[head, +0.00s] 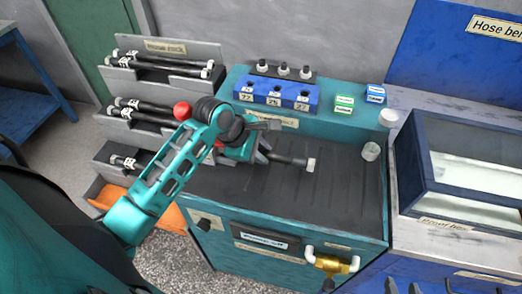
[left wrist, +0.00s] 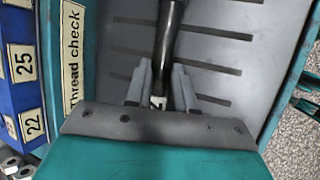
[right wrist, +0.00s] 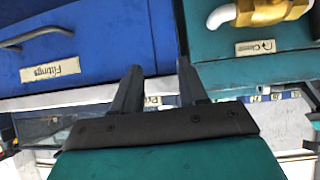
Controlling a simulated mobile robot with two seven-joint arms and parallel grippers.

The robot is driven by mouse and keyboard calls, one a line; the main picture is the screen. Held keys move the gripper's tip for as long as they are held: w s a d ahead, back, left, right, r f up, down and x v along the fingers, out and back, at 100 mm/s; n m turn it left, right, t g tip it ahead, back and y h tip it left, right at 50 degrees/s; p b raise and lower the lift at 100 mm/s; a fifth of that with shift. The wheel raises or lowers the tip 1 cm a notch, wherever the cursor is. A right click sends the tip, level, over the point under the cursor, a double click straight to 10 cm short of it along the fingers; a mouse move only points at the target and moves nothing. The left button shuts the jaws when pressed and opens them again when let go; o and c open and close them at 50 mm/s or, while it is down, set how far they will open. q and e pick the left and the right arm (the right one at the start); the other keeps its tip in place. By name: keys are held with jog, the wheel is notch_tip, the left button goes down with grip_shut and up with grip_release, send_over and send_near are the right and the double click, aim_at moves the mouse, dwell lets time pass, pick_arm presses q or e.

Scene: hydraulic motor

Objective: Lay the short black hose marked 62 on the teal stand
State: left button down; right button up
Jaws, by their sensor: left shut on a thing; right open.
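The teal stand (head: 300,245) has a dark top with shallow grooves (head: 340,195). My left gripper (head: 262,152) is over the left rear part of that top, shut on a short black hose (head: 288,160) with a pale end fitting. In the left wrist view the hose (left wrist: 170,45) runs up between the two grey fingers (left wrist: 162,95), over the grooved top. No number is readable on it. I cannot tell whether it touches the top. My right gripper (right wrist: 160,88) shows only in the right wrist view, open and empty, its fingers pointing towards drawer fronts.
A grey rack (head: 150,85) with several black hoses stands at the left, above an orange bin (head: 170,217). A blue block (head: 277,93) with numbered tags is behind the top. A glass-lidded proof box (head: 470,165) stands right. A small clear cup (head: 370,152) is near the right edge.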

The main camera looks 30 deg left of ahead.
pick_arm(q)
jog(key=shift+f, duration=0.45)
jog(key=c, duration=1)
grip_release()
jog(key=shift+f, duration=0.1)
jog(key=shift+o, duration=0.6)
jog(key=shift+s+f, duration=0.1)
jog(key=shift+s+d+f, duration=0.1)
jog(key=shift+f, duration=0.05)
jog(key=v, duration=1.3)
jog(key=shift+w+r, duration=0.25)
jog(key=shift+r, duration=0.15)
